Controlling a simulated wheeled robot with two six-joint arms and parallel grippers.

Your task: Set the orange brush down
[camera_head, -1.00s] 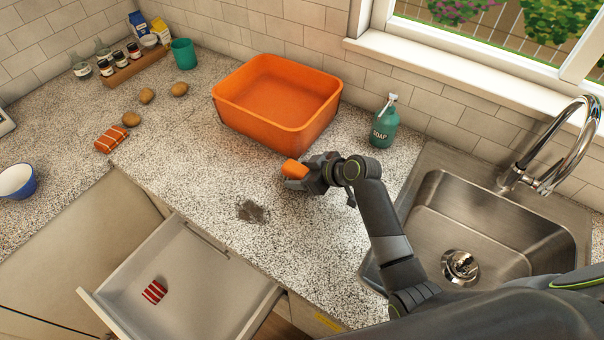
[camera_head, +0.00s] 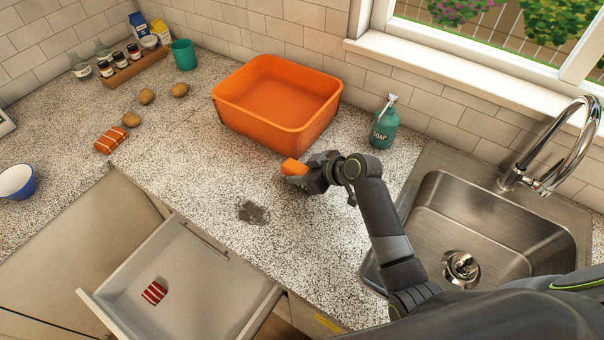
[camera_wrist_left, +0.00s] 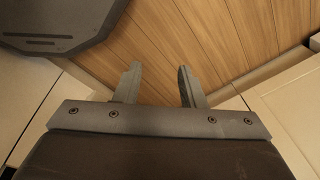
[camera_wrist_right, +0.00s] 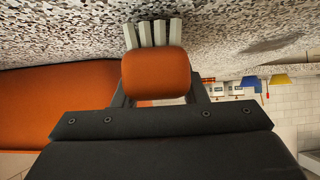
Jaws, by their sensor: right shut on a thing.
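The orange brush (camera_head: 294,167) is in my right gripper (camera_head: 305,172), just in front of the orange tub and close to the speckled counter (camera_head: 330,230). In the right wrist view the brush's orange back (camera_wrist_right: 156,74) fills the space between the fingers, with pale bristles (camera_wrist_right: 153,33) pointing at the counter. The bristles look at or very near the surface; I cannot tell whether they touch. My left gripper (camera_wrist_left: 157,85) shows only in the left wrist view, open and empty above a wooden floor.
The orange tub (camera_head: 262,128) stands behind the brush, the soap bottle (camera_head: 384,124) right of it. A dark stain (camera_head: 252,212) lies at front left. The sink (camera_head: 490,240) is at right. An open drawer (camera_head: 205,290) holds a striped cloth (camera_head: 154,293). Counter between stain and tub is clear.

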